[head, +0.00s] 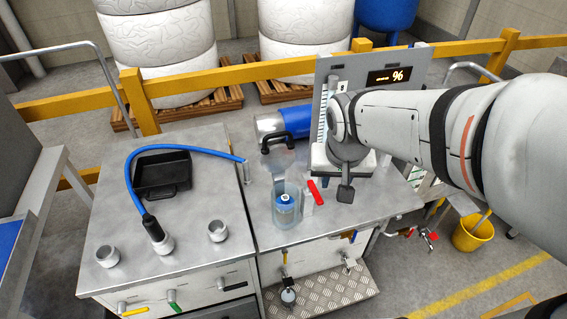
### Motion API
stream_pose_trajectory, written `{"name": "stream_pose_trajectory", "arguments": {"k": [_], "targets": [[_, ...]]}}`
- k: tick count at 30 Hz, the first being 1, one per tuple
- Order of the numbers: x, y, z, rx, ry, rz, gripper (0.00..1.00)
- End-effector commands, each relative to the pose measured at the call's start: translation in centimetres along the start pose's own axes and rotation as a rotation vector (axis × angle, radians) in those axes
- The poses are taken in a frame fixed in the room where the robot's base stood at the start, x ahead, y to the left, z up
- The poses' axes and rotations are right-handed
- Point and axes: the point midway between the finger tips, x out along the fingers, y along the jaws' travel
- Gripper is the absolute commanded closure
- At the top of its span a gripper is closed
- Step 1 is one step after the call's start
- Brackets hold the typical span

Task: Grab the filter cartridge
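A clear cylindrical housing (286,212) stands upright on the right steel bench. Inside it is a white-and-blue piece (287,203), which looks like the filter cartridge; only its upper part shows clearly. A clear lid-like part with a black handle (277,141) is just behind the housing. My arm reaches in from the right. My gripper (345,192) appears as a dark shape hanging below the wrist, right of the housing and apart from it. Its fingers cannot be made out, and nothing is visibly held.
A red-handled lever (314,190) is beside the housing. A grey panel with a "%" display (391,77) stands behind my wrist. A blue hose (190,150) arches over a black tray (162,174) on the left bench. A blue cylinder (290,120) lies behind. The front right bench top is clear.

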Motion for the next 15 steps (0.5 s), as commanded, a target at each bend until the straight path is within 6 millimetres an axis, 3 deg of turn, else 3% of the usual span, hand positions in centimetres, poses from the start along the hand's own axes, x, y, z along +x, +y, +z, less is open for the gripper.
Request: {"name": "stream_pose_trajectory", "arguments": {"k": [1,6,10,15], "targets": [[2.7,-1.6,-0.8,0.000,-0.013,0.003,0.73],[8.5,-6.3,-3.2,0.026,-0.014,0.009,0.73],[11.7,-9.2,-4.0,0.041,-0.012,0.007,0.73],[13.8,-10.9,-4.3,0.053,-0.011,0.004,0.73]]}}
